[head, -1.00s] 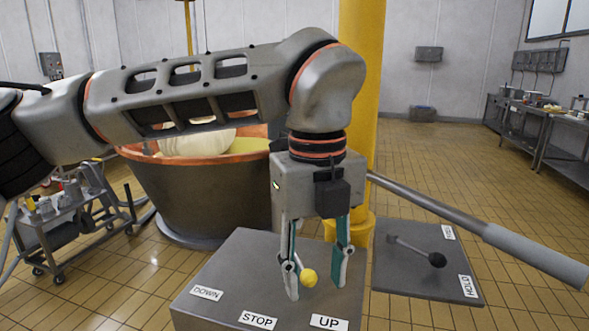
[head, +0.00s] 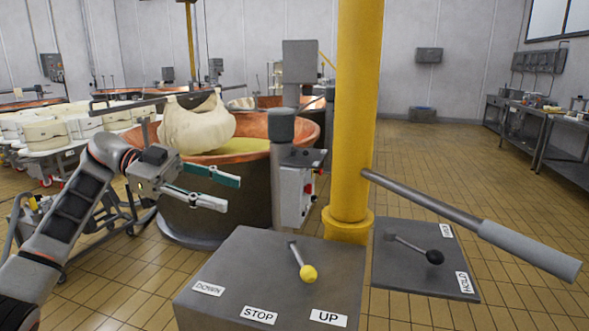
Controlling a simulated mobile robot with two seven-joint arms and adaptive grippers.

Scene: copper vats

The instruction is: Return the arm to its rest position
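My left arm comes in from the lower left. Its gripper (head: 231,193) is open and empty, with its two fingers apart and pointing right, in front of the copper vat (head: 215,203). It is left of and clear of the grey control box (head: 240,270) marked DOWN, STOP and UP. The yellow-knobbed lever (head: 308,273) on that box leans toward the UP label (head: 328,318) and nothing touches it. My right gripper does not show.
A yellow post (head: 355,120) stands behind the box. A long grey handle (head: 525,248) reaches right over a second panel with a black-knobbed lever (head: 434,257) and a HOLD label. A filled cloth bag (head: 197,125) hangs over the vat. Open tiled floor lies to the right.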

